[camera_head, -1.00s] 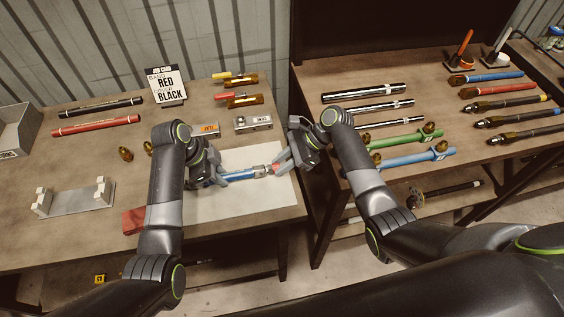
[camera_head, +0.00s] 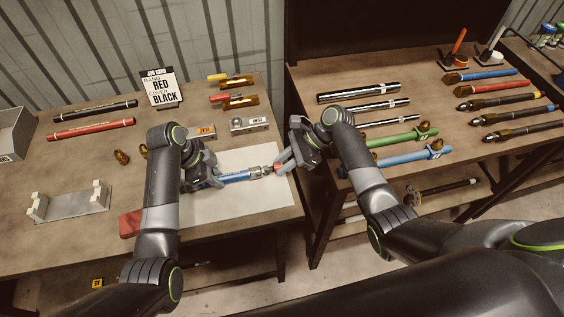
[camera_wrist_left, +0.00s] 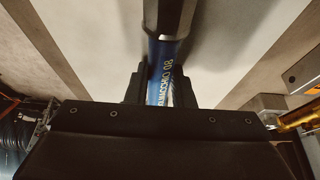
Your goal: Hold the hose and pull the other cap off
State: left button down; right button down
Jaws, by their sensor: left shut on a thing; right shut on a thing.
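The blue hose (camera_head: 238,176) lies low over the white mat (camera_head: 240,205) on the left table, with a metal fitting (camera_head: 262,171) at its right end. My left gripper (camera_head: 218,178) is shut on the hose near its left part. In the left wrist view the hose (camera_wrist_left: 160,82) runs up between the fingers to a dark metal ferrule (camera_wrist_left: 168,18). I cannot tell whether the cap still touches the fitting. The hose's left end is hidden by my left gripper.
A job card (camera_head: 160,88) reading RED and BLACK stands at the back. A red block (camera_head: 131,223) and a grey cradle (camera_head: 70,202) lie to the left. A metal block (camera_head: 249,125) sits behind the mat. The right table (camera_head: 400,95) holds several hoses and metal tubes.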

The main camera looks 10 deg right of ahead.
jog(key=shift+d, duration=0.15)
jog(key=shift+d+r, duration=0.4)
jog(key=shift+r, duration=0.45)
jog(key=shift+d+r, duration=0.4)
jog(key=shift+r, duration=0.4)
jog(key=shift+d+r, duration=0.4)
jog(key=shift+r, duration=0.45)
pick_arm(q)
jog(key=c, duration=1.2)
grip_release()
jog(key=shift+o, duration=0.2)
